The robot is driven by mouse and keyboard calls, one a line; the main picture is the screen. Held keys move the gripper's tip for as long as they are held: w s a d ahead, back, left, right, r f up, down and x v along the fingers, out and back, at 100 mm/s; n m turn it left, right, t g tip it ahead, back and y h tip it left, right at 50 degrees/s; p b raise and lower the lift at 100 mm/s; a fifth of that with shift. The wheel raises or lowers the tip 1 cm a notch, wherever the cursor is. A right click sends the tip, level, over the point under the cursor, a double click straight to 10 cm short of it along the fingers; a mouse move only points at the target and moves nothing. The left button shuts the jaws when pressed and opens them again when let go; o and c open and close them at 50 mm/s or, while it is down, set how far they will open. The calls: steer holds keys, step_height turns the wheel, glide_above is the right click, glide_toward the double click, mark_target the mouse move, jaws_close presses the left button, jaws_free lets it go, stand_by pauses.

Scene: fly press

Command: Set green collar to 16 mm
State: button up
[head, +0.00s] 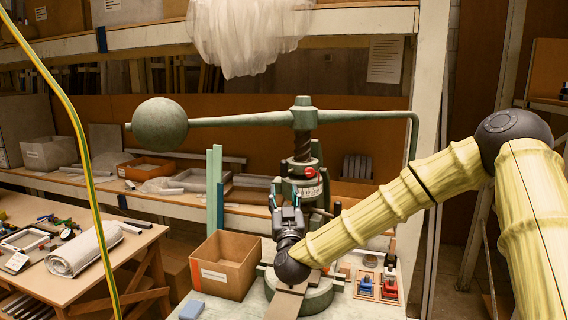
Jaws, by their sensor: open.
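The green fly press (302,116) stands at the middle of the bench, with a long lever arm and a round ball weight (160,124) on its left end. Its dark threaded screw (302,147) runs down into a dark green collar-like part (308,187) with pale markings, too small to read. A red knob (310,172) sits at this part's upper front. My gripper (286,192) is in front of the press, fingers pointing up and apart, with nothing visible between them. It partly hides the collar area; I cannot tell whether it touches.
Blue and red small items (378,287) lie at the right. A yellow-green cable (77,130) hangs at the left. A wooden table (100,262) holds tools and a rolled cloth.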

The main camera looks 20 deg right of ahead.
mark_target(284, 168)
steer(key=p+x, duration=0.1)
steer(key=x, duration=0.3)
steer(key=r+p+x, duration=0.1)
steer(key=p+x, duration=0.1)
steer(key=x, duration=0.2)
steer(key=s+r+p+x, duration=0.1)
steer(key=p+x, duration=0.1)
steer(key=x, duration=0.2)
steer(key=shift+d, duration=0.35)
steer(key=shift+f, duration=0.1)
jaws_close()
